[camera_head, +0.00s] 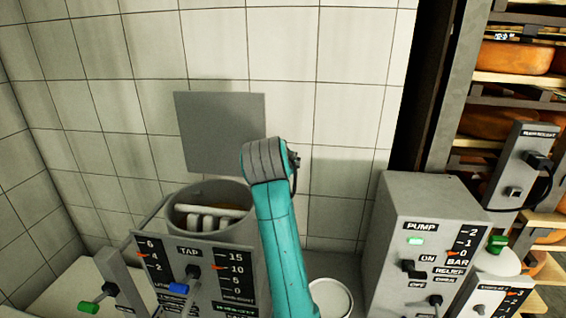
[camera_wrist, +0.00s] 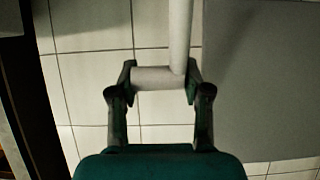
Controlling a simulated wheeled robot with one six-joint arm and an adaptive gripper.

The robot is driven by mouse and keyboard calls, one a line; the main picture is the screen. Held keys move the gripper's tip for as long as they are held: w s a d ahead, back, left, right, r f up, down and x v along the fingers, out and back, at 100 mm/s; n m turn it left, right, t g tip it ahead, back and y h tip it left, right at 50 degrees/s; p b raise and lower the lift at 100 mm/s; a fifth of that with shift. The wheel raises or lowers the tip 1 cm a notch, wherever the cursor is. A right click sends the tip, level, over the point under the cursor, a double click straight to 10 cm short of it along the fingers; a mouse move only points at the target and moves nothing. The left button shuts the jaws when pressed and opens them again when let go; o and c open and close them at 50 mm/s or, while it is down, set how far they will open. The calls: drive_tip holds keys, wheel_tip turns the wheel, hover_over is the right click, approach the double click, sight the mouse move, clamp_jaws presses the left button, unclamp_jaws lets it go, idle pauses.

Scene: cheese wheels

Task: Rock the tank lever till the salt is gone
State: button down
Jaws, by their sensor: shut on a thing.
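My gripper (camera_wrist: 160,82) is shut on the pale grey cross-handle of a lever (camera_wrist: 181,35) in the wrist view. The handle lies across between the two fingers, and the lever's straight rod runs up out of the picture from its right end. In the head view my teal arm stands in front of the tank area and the gripper does not show. The round grey tank (camera_head: 178,190) stands left of my arm, with white bars (camera_head: 205,218) across its opening. I cannot make out any salt.
A tap panel (camera_head: 215,262) with scales, a blue-tipped and a green-tipped handle stands before the tank. A pump box (camera_head: 410,235) with a lit green lamp stands right. A grey plate (camera_head: 220,133) is on the tiled wall. Shelves with orange cheese wheels (camera_head: 518,57) stand far right.

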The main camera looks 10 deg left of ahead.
drive_tip(key=shift+w+d, duration=0.15)
drive_tip(key=shift+d, duration=0.15)
drive_tip(key=c, duration=0.6)
unclamp_jaws()
drive_tip(key=shift+w, duration=0.1)
drive_tip(key=shift+o, duration=0.2)
drive_tip(key=shift+a, duration=0.1)
drive_tip(key=shift+s+a+r, duration=0.1)
drive_tip(key=shift+s+r, duration=0.15)
drive_tip(key=shift+s, duration=0.3)
drive_tip(key=v, duration=1.1)
